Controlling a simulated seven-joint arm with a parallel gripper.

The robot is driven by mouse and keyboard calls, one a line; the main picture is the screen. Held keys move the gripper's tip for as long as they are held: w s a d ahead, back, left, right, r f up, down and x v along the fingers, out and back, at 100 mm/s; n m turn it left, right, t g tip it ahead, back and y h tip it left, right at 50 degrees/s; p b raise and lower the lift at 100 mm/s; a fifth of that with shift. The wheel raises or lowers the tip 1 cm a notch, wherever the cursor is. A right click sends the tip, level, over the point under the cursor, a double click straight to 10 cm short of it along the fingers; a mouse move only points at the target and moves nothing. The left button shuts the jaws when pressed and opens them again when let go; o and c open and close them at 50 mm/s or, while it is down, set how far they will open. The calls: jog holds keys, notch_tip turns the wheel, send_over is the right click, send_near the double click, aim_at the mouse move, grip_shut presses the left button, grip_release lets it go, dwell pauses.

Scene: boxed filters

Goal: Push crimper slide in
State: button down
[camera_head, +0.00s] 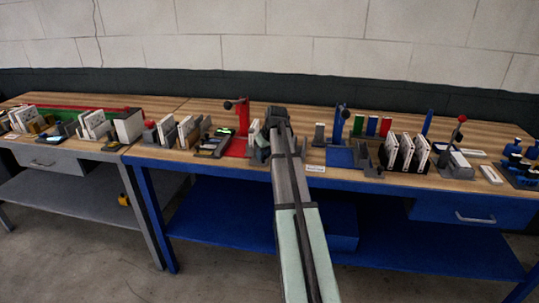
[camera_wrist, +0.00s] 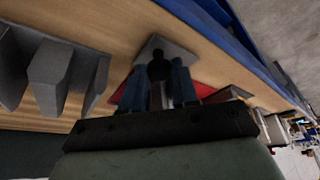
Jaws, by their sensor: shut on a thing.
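My gripper (camera_wrist: 158,88) is shut on a dark rounded knob (camera_wrist: 157,68) between its two blue-grey fingers in the wrist view. A grey plate (camera_wrist: 166,50) lies just beyond the knob; the knob and plate look like the crimper slide, though I cannot be sure. A red base (camera_wrist: 205,90) shows beside and behind the fingers. In the head view, the red crimper station (camera_head: 238,147) with a black-knobbed lever stands just left of my gripper (camera_head: 262,150). My arm hides part of this area, and how far in the slide sits cannot be told.
A blue station (camera_head: 345,155) stands right of my arm, with upright white filters (camera_head: 405,152) farther right. White filter boxes (camera_head: 187,132) stand left of the red station. Grey upright blocks (camera_wrist: 48,75) are close on the left in the wrist view. The wooden bench (camera_head: 200,106) is clear toward the back.

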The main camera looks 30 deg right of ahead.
jog(key=w+a, duration=0.5)
jog(key=w, duration=0.1)
jog(key=shift+a, duration=0.3)
jog(key=shift+r, duration=0.1)
jog(key=c, duration=0.9)
grip_release()
jog(key=shift+a, duration=0.1)
jog(key=shift+o, duration=0.2)
jog(key=shift+s, duration=0.1)
jog(key=shift+s+r, duration=0.15)
jog(key=shift+r, duration=0.1)
jog(key=v, duration=1.3)
